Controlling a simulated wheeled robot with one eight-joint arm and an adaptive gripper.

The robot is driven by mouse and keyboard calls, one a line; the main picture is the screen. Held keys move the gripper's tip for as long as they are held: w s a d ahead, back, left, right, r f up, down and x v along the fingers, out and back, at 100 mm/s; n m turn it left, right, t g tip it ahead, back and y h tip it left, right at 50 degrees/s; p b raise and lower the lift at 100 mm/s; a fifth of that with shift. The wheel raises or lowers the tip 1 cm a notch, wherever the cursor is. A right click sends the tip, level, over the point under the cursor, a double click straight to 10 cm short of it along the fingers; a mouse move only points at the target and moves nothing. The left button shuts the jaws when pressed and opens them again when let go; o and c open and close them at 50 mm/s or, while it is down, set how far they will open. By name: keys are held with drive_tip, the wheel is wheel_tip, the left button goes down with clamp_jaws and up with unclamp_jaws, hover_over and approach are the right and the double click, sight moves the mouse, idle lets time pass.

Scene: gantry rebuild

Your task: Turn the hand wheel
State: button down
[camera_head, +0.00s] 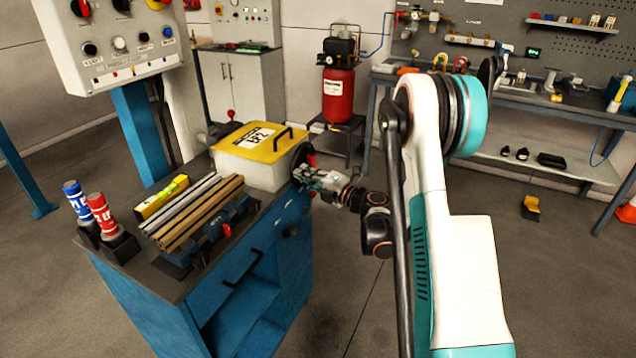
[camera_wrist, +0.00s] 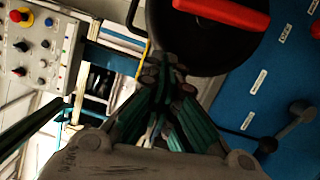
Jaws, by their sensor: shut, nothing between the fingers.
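The hand wheel (camera_head: 301,156) is a dark disc on the right side of the blue cabinet, seen nearly edge-on in the head view, with a bit of red on it. In the wrist view it is a large black disc (camera_wrist: 205,55) at the top, with a red bar (camera_wrist: 228,12) across it. The top of the wheel is cut off by the frame. My gripper (camera_wrist: 165,68) is shut and empty, its fingertips at the lower left rim of the wheel. I cannot tell whether they touch it. In the head view my gripper (camera_head: 312,178) is beside the wheel.
A white box with a yellow lid (camera_head: 262,142) stands on the cabinet (camera_head: 160,310) near the wheel. A black lever (camera_wrist: 285,130) sticks out beside the wheel.

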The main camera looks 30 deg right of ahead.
drive_tip(key=shift+w+d+r+b, duration=0.2)
drive_tip(key=shift+w+d, duration=0.35)
drive_tip(key=shift+d, duration=0.3)
drive_tip(key=shift+w+d+r+b, duration=0.15)
drive_tip(key=shift+w+d, duration=0.35)
drive_tip(key=shift+d, duration=0.3)
